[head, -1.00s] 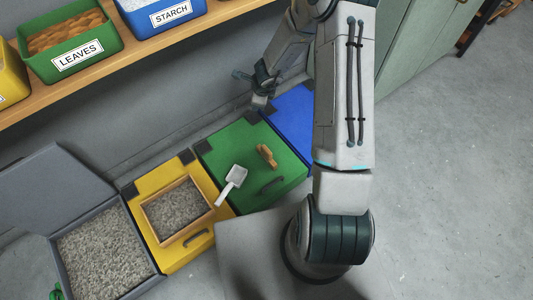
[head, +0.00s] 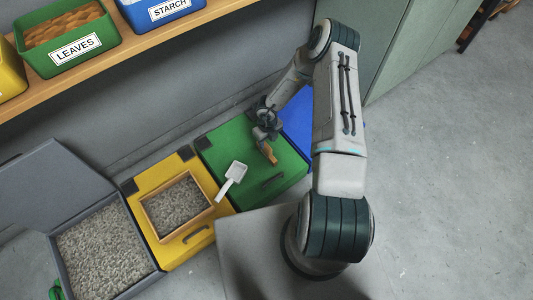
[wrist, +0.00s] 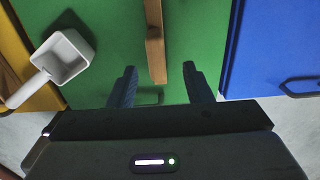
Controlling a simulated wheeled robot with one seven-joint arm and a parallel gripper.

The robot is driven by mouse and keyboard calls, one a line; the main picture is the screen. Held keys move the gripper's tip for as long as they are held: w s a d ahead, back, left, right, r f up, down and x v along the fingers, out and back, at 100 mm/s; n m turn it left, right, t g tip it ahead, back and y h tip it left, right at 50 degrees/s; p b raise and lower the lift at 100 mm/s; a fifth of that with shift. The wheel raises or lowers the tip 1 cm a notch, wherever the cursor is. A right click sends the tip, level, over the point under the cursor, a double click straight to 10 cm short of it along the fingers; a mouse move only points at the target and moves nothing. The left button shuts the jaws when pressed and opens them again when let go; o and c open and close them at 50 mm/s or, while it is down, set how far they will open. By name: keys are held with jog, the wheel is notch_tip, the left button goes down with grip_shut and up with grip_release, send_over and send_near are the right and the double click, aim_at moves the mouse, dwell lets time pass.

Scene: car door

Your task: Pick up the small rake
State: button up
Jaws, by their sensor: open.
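The small rake shows as an orange-brown wooden piece (head: 271,157) lying on the green bin lid (head: 224,146). In the wrist view its wooden bar (wrist: 155,40) runs down from the top edge of the picture; its far end is cut off. My gripper (wrist: 159,70) is open and empty, with one finger to each side of the wooden bar's line. The near end of the bar reaches between the fingertips, apart from both. In the head view my gripper (head: 265,137) is above the lid and hides part of the rake.
A white scoop (head: 232,179) lies left of the rake, on the green lid's edge. A yellow bin (head: 172,262) with a gravel-filled tray is further left, a blue bin (head: 298,128) to the right. The green lid has a dark handle (head: 272,182). A wooden shelf (head: 150,50) is above.

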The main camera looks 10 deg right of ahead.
aim_at(267, 145)
jog(key=f+b, duration=0.1)
jog(key=f, duration=0.2)
jog(key=f+b, duration=0.2)
jog(key=f, duration=0.1)
jog(key=shift+a+f, duration=0.2)
jog(key=shift+f, duration=0.15)
jog(key=shift+r, duration=0.1)
grip_shut()
